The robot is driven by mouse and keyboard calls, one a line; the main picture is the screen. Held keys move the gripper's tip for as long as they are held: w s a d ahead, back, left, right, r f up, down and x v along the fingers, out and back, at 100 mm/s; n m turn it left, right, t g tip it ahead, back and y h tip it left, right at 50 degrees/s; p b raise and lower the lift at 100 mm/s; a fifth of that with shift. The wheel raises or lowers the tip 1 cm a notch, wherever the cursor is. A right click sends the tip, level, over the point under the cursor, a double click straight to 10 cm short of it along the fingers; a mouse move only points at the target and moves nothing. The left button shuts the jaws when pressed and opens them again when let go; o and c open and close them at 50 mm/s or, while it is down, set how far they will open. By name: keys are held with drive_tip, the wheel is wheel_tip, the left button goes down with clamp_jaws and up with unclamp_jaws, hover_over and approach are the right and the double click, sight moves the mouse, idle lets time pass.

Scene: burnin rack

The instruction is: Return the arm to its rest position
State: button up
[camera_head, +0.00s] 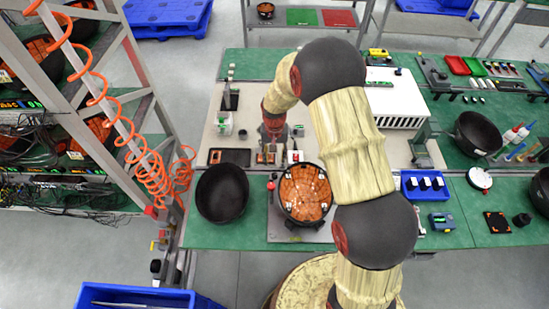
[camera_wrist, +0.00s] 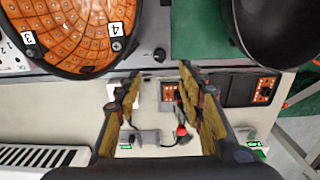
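My arm rises from the front and bends over the bench, its end pointing down. My gripper (camera_head: 271,150) hangs over the pale work board (camera_head: 212,133), behind the round orange-tiled unit (camera_head: 304,192). In the wrist view my gripper (camera_wrist: 160,84) has its two fingers well apart with nothing held between them. Below the fingers lie the pale board (camera_wrist: 60,105) and small black-and-orange modules (camera_wrist: 262,90). The orange-tiled unit (camera_wrist: 70,30) shows at the upper left of the wrist view. The gap between fingertips and board is hard to judge.
A black bowl (camera_head: 222,193) stands left of the tiled unit. A white finned box (camera_head: 398,104) is right of my gripper. A rack with a coiled orange hose (camera_head: 150,172) stands at the left. A blue tray (camera_head: 424,185) and another dark bowl (camera_head: 478,133) are at the right.

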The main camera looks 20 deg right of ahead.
idle(0.3)
drive_tip(key=s+r+n+t+b, duration=0.1)
drive_tip(key=s+r+b, duration=0.25)
drive_tip(key=r, duration=0.55)
drive_tip(key=s+r+n+t+b, duration=0.1)
drive_tip(key=s+r+t+b, duration=0.15)
drive_tip(key=s+r, duration=0.45)
drive_tip(key=s+r+t+b, duration=0.1)
drive_tip(key=s+r+b, duration=0.2)
drive_tip(key=s, duration=0.6)
drive_tip(key=s+r+n+t+b, duration=0.1)
drive_tip(key=s+r+b, duration=0.2)
drive_tip(key=s, duration=0.7)
drive_tip(key=shift+s+r+n+b, duration=0.15)
drive_tip(key=shift+r+n+b, duration=0.15)
drive_tip(key=shift+b, duration=0.35)
